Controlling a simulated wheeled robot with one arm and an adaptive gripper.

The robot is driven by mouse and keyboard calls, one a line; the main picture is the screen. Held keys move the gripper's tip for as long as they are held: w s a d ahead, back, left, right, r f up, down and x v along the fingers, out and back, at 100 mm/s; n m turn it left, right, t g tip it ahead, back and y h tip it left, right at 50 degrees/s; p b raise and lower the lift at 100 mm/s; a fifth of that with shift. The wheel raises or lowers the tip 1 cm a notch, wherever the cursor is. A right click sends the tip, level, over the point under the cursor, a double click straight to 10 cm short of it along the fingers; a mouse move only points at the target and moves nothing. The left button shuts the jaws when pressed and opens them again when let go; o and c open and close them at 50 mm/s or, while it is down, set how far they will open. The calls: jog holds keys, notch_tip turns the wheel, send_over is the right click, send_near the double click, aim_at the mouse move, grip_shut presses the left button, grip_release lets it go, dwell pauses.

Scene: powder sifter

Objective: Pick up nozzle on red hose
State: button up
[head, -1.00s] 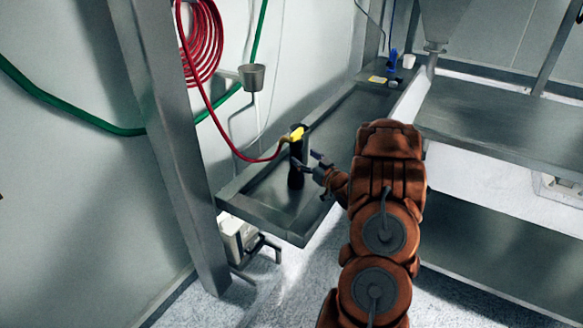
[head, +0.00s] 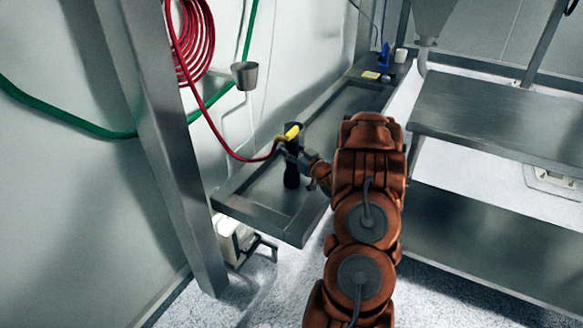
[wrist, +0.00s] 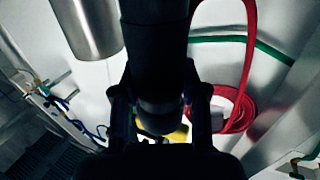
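The nozzle (head: 291,172) is a dark upright cylinder with a yellow part (head: 292,131) at its top, where the red hose (head: 228,147) joins it. It stands over the near part of the long metal tray. My gripper (head: 297,158) is at the nozzle, reaching in from the right. In the wrist view the dark nozzle body (wrist: 158,50) lies between the two fingers (wrist: 158,75), whose tips appear against its sides. The yellow part (wrist: 175,134) shows behind, between the fingers. Dark shading hides the exact contact.
The metal tray (head: 258,218) runs along the wall. A metal cup (head: 245,76) hangs on the wall, and a green hose (head: 85,124) crosses it. A steel post (head: 172,150) stands left. A steel table (head: 490,125) stands right. Blue fittings (head: 385,57) are at the tray's far end.

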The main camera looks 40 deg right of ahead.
jog(key=shift+d, duration=0.1)
grip_shut()
dwell(0.4)
